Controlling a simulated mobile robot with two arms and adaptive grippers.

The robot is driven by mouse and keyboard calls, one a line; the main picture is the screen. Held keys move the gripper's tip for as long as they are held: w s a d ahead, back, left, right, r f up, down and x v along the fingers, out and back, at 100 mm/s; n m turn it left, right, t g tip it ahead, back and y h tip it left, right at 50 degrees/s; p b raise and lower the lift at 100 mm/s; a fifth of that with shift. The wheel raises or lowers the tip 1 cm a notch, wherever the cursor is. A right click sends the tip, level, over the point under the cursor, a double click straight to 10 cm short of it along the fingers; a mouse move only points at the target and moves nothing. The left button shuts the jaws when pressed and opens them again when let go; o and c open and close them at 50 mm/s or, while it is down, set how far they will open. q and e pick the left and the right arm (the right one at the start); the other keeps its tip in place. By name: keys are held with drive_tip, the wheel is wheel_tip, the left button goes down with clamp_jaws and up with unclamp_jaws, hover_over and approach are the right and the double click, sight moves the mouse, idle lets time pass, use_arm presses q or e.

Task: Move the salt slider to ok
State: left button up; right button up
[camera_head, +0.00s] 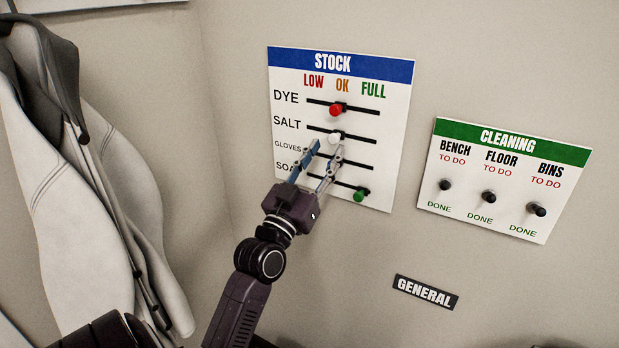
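The salt slider's white knob (334,138) is on the SALT track of the STOCK board (390,165). It stands near the middle of its track, roughly below the OK heading. My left gripper (328,146) reaches up from below, its two fingers apart with nothing visibly held. The fingertips are close below the white knob, one to each side of it in the picture. I cannot tell whether they touch it. The fingers cover part of the GLOVES and SOAP rows, and the gloves knob is hidden. My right gripper is not in view.
The red dye knob (336,110) is just above, near mid-track. The green soap knob (359,195) is lower, near the right end. A CLEANING board (560,195) with three black knobs and a GENERAL sign (425,292) are to the right. Coats (75,200) hang at left.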

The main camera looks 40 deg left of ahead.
use_arm(q)
drive_tip(key=v, duration=0.8)
drive_tip(key=shift+s, duration=0.3)
drive_tip(key=shift+f, duration=0.1)
